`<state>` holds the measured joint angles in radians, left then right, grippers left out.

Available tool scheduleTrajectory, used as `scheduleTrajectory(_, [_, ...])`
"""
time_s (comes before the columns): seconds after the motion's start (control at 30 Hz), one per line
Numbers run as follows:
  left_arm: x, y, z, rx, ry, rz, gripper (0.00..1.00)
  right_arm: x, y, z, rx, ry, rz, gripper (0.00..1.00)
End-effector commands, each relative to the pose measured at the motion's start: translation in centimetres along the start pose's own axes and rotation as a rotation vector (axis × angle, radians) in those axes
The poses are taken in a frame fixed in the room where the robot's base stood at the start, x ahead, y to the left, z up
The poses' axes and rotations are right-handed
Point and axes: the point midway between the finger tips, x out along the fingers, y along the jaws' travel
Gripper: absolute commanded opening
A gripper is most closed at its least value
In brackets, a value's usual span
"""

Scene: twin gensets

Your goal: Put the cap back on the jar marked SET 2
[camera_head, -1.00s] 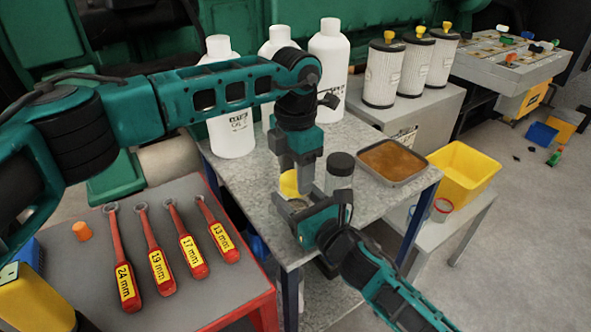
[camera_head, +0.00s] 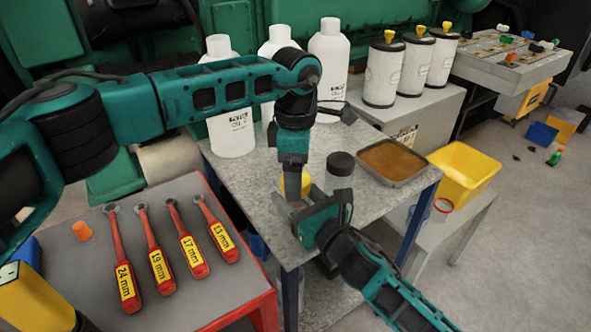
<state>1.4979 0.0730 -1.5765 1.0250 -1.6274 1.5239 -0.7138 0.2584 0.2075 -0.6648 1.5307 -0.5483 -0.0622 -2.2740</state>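A yellow cap (camera_head: 305,183) shows on either side of my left gripper (camera_head: 293,190), which points down over the near part of the grey bench and appears shut on the cap. My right gripper (camera_head: 298,212) reaches in from the lower right, just below the left one. Its fingertips and anything between them are largely hidden, so I cannot tell its opening. No SET 2 marking is readable.
A tray of brown contents (camera_head: 393,161) lies right of the dark-capped jar. White bottles (camera_head: 330,60) stand behind my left arm. A red-edged table with spanners (camera_head: 190,250) is at front left. A yellow bin (camera_head: 463,173) stands at right.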

Motion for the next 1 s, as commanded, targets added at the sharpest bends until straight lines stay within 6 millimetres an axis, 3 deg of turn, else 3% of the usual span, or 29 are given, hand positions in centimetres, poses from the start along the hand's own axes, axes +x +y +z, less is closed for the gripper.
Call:
scheduleTrajectory(0.17, [-0.5,0.0,0.0,0.000,-0.001,0.001,0.85,0.0,0.0,0.0,0.000,0.001,0.000,0.00])
scheduleTrajectory(0.27, [-1.7,0.1,0.0,0.000,-0.002,0.003,0.85,0.0,0.0,0.0,0.000,0.001,-0.001,0.00])
scheduleTrajectory(0.7, [-10.3,0.0,0.0,-0.001,0.000,0.002,0.85,0.0,0.0,-0.1,0.000,0.001,0.000,0.00])
scheduleTrajectory(1.0, [-12.1,0.0,0.0,0.001,0.000,0.000,0.85,0.0,0.0,0.0,0.000,0.001,0.000,0.00])
